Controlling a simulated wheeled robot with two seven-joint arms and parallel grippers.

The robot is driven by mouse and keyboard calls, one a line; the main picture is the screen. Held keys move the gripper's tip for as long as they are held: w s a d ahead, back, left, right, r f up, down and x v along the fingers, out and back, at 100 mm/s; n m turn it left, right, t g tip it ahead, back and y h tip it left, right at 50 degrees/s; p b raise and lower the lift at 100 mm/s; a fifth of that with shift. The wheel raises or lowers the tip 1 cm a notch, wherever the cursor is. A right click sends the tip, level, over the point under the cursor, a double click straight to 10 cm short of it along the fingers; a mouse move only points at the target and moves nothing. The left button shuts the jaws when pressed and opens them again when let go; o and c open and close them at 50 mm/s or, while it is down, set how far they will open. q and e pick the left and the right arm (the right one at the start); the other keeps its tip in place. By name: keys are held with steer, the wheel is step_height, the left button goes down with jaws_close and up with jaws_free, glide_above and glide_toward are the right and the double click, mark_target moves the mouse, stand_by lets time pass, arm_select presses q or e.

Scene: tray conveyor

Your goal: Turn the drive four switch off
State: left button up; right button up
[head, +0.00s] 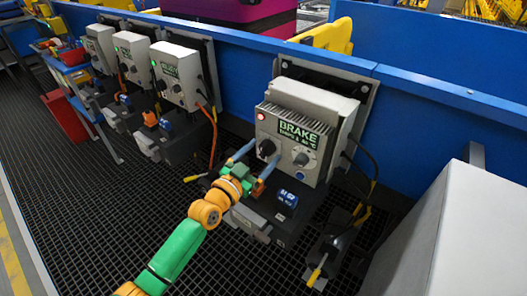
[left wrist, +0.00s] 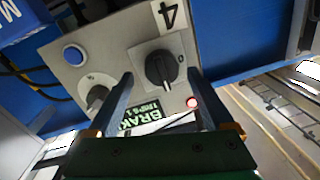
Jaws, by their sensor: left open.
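The drive four unit (head: 312,100) is a grey box with a green BRAKE display and a lit red lamp (head: 261,116). Its black rotary switch (head: 267,147) is at the lower left of its face. In the left wrist view the switch (left wrist: 161,68) is near a label with the digit 4 (left wrist: 170,14), with a 0 mark beside it. The switch's grip ridge runs roughly along the fingers. My left gripper (head: 264,153) is open, its two blue fingers either side of the switch, apparently not touching it. My right gripper is not in view.
A second grey knob (head: 301,159) and a blue button (left wrist: 74,55) are on the same face. Similar drive units (head: 178,75) with green lamps stand to the left. Cables hang beside the boxes. A large pale box (head: 447,235) fills the lower right.

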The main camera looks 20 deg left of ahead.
arm_select(q)
steer(key=shift+w+f, duration=0.15)
steer(key=shift+w, duration=0.45)
steer(key=shift+s, duration=0.1)
steer(key=c, duration=0.3)
jaws_close()
